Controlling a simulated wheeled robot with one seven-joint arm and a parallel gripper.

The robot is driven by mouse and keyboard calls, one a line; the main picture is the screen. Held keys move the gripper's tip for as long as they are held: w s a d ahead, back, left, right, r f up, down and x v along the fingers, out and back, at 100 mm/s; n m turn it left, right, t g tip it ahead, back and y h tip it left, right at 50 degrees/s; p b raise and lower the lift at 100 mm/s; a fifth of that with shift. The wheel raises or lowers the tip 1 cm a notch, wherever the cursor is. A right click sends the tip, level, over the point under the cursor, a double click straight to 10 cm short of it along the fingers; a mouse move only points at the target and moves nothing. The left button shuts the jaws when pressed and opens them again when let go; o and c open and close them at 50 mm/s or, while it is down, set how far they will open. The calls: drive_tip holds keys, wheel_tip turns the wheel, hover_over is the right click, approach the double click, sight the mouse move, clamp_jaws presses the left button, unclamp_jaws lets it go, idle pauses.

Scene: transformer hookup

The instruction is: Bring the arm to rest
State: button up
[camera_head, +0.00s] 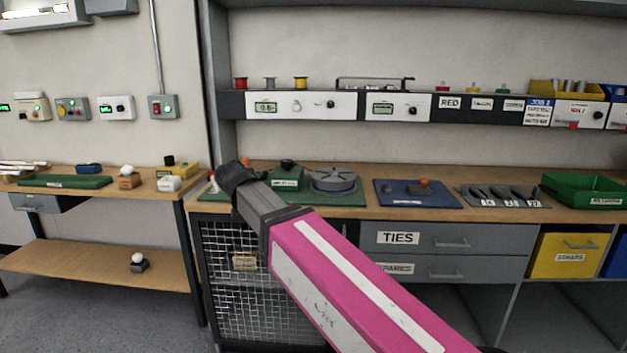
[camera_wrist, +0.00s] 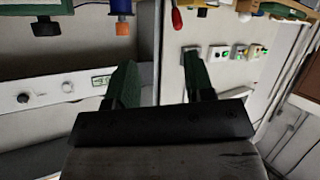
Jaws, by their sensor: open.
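My arm (camera_head: 345,285), with a pink link and a grey forearm, reaches from the lower right up toward the left end of the main bench. Its dark end is in front of the bench's left corner in the head view, where the fingers cannot be made out. In the wrist view my gripper (camera_wrist: 160,75) shows two green fingers standing apart with nothing between them. Wall and instrument panels show beyond the fingers, tilted and upside down.
The main bench (camera_head: 400,209) carries a round grey device (camera_head: 333,181), a blue mat (camera_head: 395,196), a grey tool tray (camera_head: 503,198) and a green bin (camera_head: 585,190). A wire-mesh cage (camera_head: 225,295) is below. A side table (camera_head: 120,188) stands left. An instrument shelf (camera_head: 345,106) runs above.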

drive_tip(key=d+f+m+g+h, duration=0.4)
drive_tip(key=d+f+g+h, duration=0.1)
drive_tip(key=d+f, duration=1.95)
drive_tip(key=s+d+f+m+g, duration=0.1)
drive_tip(key=s+d+f+g, duration=0.1)
drive_tip(key=s+d+f, duration=0.2)
drive_tip(key=s+d+f+m+g, duration=0.1)
drive_tip(key=s+d+f, duration=0.3)
drive_tip(key=d, duration=0.6)
drive_tip(key=s+d+f+m+g, duration=0.1)
drive_tip(key=s+d+f+g, duration=0.3)
drive_tip(key=d+f, duration=0.3)
drive_tip(key=shift+s+d+f, duration=0.15)
drive_tip(key=shift+s+d, duration=0.2)
drive_tip(key=shift+d, duration=0.25)
